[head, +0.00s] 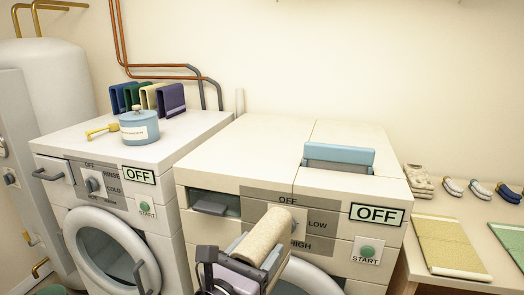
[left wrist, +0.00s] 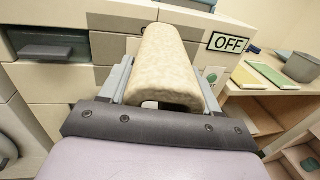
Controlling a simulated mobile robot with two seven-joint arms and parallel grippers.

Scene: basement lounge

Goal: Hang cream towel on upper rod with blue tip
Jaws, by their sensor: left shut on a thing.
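The cream towel (head: 265,236) is a thick folded piece with a rounded top, held in front of the right-hand machine. My left gripper (head: 252,254) is shut on it, with one finger along each side. In the left wrist view the towel (left wrist: 165,60) stretches away from the gripper (left wrist: 166,92), between its grey fingers, with its hollow underside opening towards me. No rod with a blue tip can be made out in either view. My right gripper is not in view.
A right-hand machine (head: 260,140) marked OFF stands close behind the towel. A left-hand washer (head: 80,138) carries a blue tin (head: 139,128), a yellow scoop (head: 103,130) and several coloured folded pieces (head: 171,99). A side table (head: 470,284) holds a yellow-green mat (head: 451,243) and small folded items.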

